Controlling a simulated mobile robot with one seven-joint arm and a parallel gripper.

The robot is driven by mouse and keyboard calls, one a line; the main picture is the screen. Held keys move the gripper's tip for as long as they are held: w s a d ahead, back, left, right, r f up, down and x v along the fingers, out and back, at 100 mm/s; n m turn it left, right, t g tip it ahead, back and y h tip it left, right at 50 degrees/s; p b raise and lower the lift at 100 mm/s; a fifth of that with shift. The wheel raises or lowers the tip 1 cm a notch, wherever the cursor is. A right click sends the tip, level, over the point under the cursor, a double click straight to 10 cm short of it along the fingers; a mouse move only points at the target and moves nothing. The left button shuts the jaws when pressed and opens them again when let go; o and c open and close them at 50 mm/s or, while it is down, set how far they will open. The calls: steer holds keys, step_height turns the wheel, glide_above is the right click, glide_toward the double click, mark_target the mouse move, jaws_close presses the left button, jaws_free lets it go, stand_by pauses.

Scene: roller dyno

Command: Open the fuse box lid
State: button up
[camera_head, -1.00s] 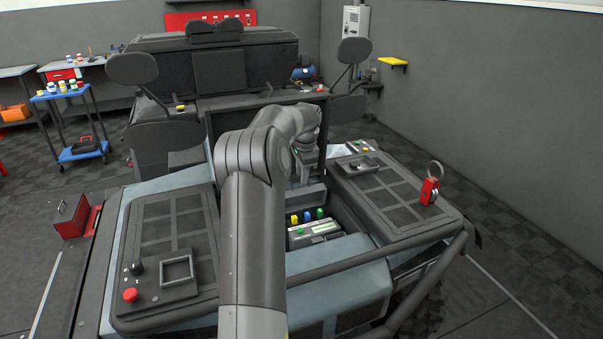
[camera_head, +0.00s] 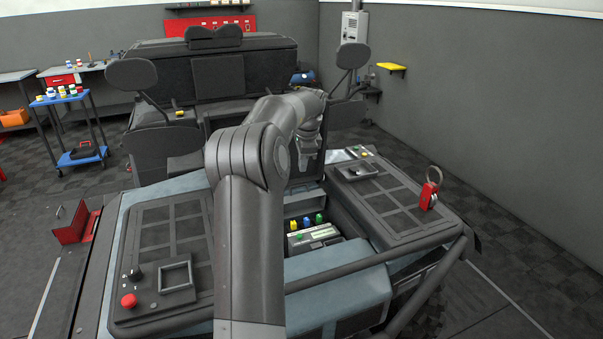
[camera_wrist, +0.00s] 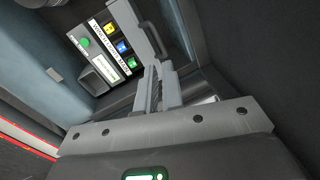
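The open recess of the machine holds a pale box with yellow, blue and green knobs (camera_head: 306,223); its labelled face (camera_wrist: 107,45) shows at the upper left of the wrist view. A dark grey panel with a bar handle (camera_wrist: 152,32) stands beside this box; I cannot tell for sure that it is the fuse box lid. My gripper (camera_wrist: 160,78) has its fingers close together, tips near the handle's lower end. I cannot tell whether anything thin is between them. In the head view my gripper (camera_head: 303,160) is above the back of the recess, partly hidden by my arm.
A grid-topped panel with a red tag and ring (camera_head: 428,190) lies right of the recess. The left panel carries a red button (camera_head: 129,300). A tube frame (camera_head: 375,263) crosses the front. Seats with mirrors stand behind, and a blue cart (camera_head: 82,155) is at far left.

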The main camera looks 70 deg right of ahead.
steer(key=s+a+r+m, duration=0.1)
steer(key=a+m, duration=0.1)
steer(key=m, duration=0.2)
steer(key=s+a+r+m+t+h, duration=0.1)
steer(key=s+a+m, duration=0.1)
steer(key=m, duration=0.3)
steer(key=s+a+r+m+t+h, duration=0.1)
steer(key=s+a+m, duration=0.1)
steer(key=m, duration=0.2)
steer(key=shift+m, duration=0.3)
jaws_close()
steer(key=m, duration=0.2)
glide_above(301, 195)
steer(key=shift+t+h, duration=0.3)
steer(key=shift+h, duration=0.1)
steer(key=f, duration=1)
steer(key=shift+s+a, duration=0.4)
steer(key=shift+w+d+f, duration=0.15)
steer(key=shift+w+d, duration=0.15)
steer(key=shift+w, duration=0.05)
steer(key=shift+w+d+f+g+y, duration=0.15)
steer(key=shift+w+d+g+y, duration=0.35)
steer(key=shift+w+d, duration=0.15)
steer(key=shift+w+d+f, duration=0.15)
steer(key=shift+w+d, duration=0.3)
steer(key=shift+d, duration=0.05)
